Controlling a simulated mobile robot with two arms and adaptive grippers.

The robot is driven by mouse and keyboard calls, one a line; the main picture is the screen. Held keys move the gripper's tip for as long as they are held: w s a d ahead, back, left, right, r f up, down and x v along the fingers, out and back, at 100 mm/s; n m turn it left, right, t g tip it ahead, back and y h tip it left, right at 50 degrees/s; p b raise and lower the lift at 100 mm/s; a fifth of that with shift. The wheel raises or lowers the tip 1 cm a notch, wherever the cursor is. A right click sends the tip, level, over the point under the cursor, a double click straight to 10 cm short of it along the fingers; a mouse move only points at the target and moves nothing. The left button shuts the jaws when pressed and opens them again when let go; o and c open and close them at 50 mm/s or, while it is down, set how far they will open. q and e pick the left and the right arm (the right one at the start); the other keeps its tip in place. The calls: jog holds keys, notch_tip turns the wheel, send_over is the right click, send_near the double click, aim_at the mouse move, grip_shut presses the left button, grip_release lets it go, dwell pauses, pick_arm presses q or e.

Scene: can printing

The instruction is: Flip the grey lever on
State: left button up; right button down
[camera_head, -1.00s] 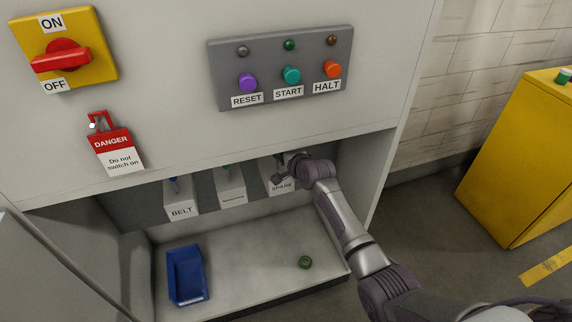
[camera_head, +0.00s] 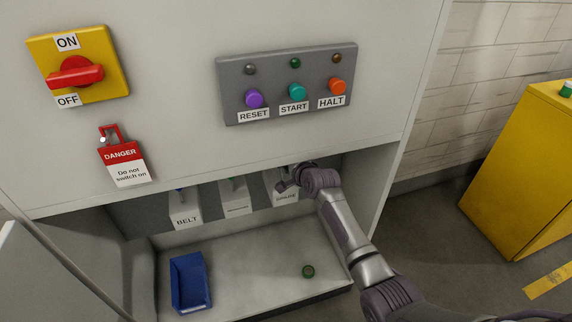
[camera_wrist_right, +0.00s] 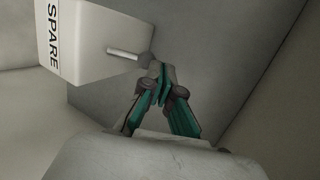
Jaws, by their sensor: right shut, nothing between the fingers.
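The SPARE box (camera_head: 284,199) is a white block at the right end of a row of switch boxes in the recess. In the right wrist view the SPARE box (camera_wrist_right: 85,40) has a short light-grey lever (camera_wrist_right: 122,53) jutting from its side, with a darker tip. In the head view the lever is hidden by my right gripper (camera_head: 283,187), which is in front of the box. In the right wrist view my right gripper (camera_wrist_right: 158,70) is shut and empty. Its fingertips are right beside the lever tip; I cannot tell if they touch. My left gripper is not in view.
Left of it stand the BELT box (camera_head: 184,212) with a blue lever and a middle box (camera_head: 236,200) with a green one. A blue bin (camera_head: 189,282) and a small green round item (camera_head: 308,272) are on the recess floor. The button panel (camera_head: 287,83) is above.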

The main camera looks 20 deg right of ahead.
jog(key=v, duration=1.2)
dwell(0.3)
jog(key=s+f+n+g+h, duration=0.1)
jog(key=s+f+n+g, duration=0.15)
jog(key=s+f, duration=0.65)
jog(key=s+f+n+g, duration=0.2)
jog(key=s+f+n, duration=0.1)
jog(key=f, duration=1.1)
jog(key=s+f+n+g+h, duration=0.1)
jog(key=s+f+n+g, duration=0.15)
jog(key=s+f, duration=0.65)
jog(key=s+f+n+g, duration=0.1)
jog(key=s+f+n, duration=0.2)
jog(key=s+f, duration=0.3)
jog(key=s+d+f+n+g, duration=0.1)
jog(key=s+f+n, duration=0.3)
jog(key=s, duration=1.2)
jog(key=s+d+f+n+g, duration=0.1)
jog(key=s+f+n, duration=0.3)
jog(key=s+f, duration=0.5)
jog(key=s+g, duration=0.1)
jog(key=s, duration=0.1)
jog(key=shift+s+f+g+h, duration=0.25)
jog(key=shift+f+g+h, duration=0.05)
